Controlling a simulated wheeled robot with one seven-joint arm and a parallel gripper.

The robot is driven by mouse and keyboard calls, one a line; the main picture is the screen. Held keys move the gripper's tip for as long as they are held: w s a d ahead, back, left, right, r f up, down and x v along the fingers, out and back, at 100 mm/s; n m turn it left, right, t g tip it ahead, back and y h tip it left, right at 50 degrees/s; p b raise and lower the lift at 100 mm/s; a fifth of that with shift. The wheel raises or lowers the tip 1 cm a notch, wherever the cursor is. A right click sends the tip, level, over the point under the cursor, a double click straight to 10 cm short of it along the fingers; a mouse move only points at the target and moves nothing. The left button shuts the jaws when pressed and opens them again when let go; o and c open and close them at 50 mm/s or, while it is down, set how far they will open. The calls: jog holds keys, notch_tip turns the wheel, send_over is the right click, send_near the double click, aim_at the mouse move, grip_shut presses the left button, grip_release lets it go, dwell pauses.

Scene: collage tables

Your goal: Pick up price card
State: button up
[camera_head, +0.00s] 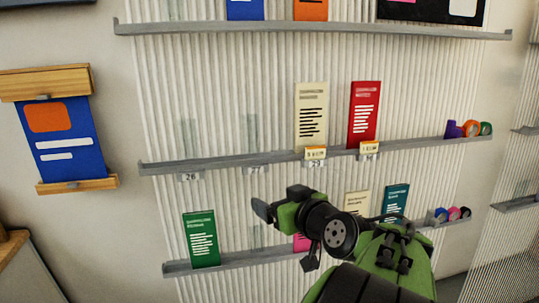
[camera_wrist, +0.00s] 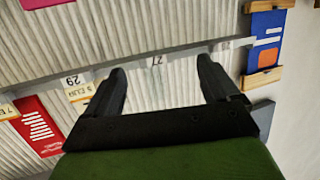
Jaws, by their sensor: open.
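Two small price cards with yellow tops are on the middle shelf's front edge: one (camera_head: 316,153) below the cream booklet, the other (camera_head: 369,149) below the red booklet. The wrist view, which looks upside down, shows one price card (camera_wrist: 79,92) just left of the left finger and another (camera_wrist: 6,111) at the left edge. My gripper (camera_head: 283,236) is in front of the lower part of the rack, below the middle shelf in the head view. Its fingers (camera_wrist: 162,66) are open and empty, with the label 27 on the rail between them in view.
The middle shelf (camera_head: 220,162) holds a cream booklet (camera_head: 311,115), a red booklet (camera_head: 363,113) and coloured rolls at right. A green booklet (camera_head: 201,239) stands on the lower shelf. My arm hides part of that shelf. A blue wood-framed panel (camera_head: 64,135) hangs at left.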

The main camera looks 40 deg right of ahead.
jog(key=s+d+r+m+t+h, duration=0.1)
jog(key=s+d+r+m+h, duration=0.3)
jog(key=s+d, duration=0.5)
jog(key=h+p, duration=0.2)
jog(key=p, duration=0.1)
send_near(316, 148)
jog(key=shift+n, duration=0.3)
jog(key=x, duration=0.5)
jog(key=shift+s+d+r, duration=0.15)
jog(key=p+x, duration=0.1)
jog(key=x, duration=0.5)
jog(key=shift+a, duration=0.25)
jog(key=shift+c, duration=0.7)
jog(key=c, duration=0.9)
